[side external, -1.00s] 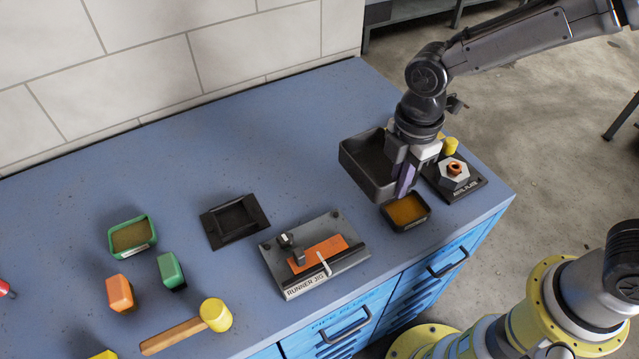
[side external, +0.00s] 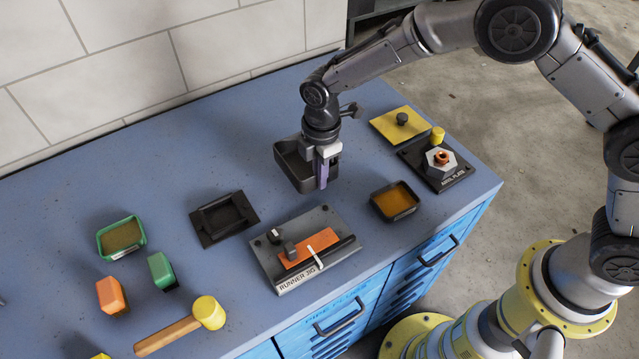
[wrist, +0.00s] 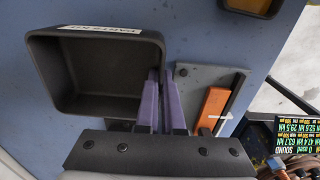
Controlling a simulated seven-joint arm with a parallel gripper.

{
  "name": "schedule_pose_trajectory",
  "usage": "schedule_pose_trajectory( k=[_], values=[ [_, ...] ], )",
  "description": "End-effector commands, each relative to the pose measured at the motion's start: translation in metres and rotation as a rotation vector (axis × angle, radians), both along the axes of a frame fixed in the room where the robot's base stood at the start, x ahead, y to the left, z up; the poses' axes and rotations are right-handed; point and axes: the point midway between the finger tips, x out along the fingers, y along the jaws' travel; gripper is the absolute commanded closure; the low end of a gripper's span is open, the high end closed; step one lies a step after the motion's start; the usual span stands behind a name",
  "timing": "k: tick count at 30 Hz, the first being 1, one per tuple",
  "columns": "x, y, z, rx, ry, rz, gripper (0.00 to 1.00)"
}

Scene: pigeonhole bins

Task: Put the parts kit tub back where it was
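The parts kit tub (side external: 294,163) is a dark grey, open, empty-looking box. It hangs level above the bench, behind the runner jig. My gripper (side external: 322,176) is shut on its right side wall. In the wrist view the tub (wrist: 65,85) fills the upper left, with a white label that reads upside down, and the purple fingers of my gripper (wrist: 163,88) pinch its wall, one inside and one outside. A black square holder (side external: 207,240) with an empty recess lies on the bench, left of and below the tub.
The runner jig (side external: 262,258) with its orange piece lies between the black holder and an amber-filled black tray (side external: 395,201). The axial plate (side external: 453,176) and a yellow plate (side external: 388,124) are at right. A green tray (side external: 121,237), orange and green blocks and a mallet (side external: 170,333) are at left.

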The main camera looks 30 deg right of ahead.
Motion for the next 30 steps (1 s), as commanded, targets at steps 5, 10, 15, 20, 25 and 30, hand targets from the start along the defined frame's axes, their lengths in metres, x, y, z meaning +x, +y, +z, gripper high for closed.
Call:
schedule_pose_trajectory(
  k=[5, 10, 15, 20, 25, 30],
  values=[
    [0.001, 0.001, -0.024, -0.002, 0.004, 0.000, 1.00],
    [0.002, 0.001, -0.033, 0.000, 0.000, 0.000, 1.00],
    [0.002, 0.001, -0.033, 0.000, 0.000, 0.000, 1.00],
    [0.002, 0.001, -0.037, 0.000, 0.001, 0.000, 0.92],
    [0.002, 0.001, -0.036, 0.000, 0.001, 0.000, 0.83],
    [0.002, 0.001, -0.036, 0.000, 0.001, 0.000, 0.83]
  ],
)
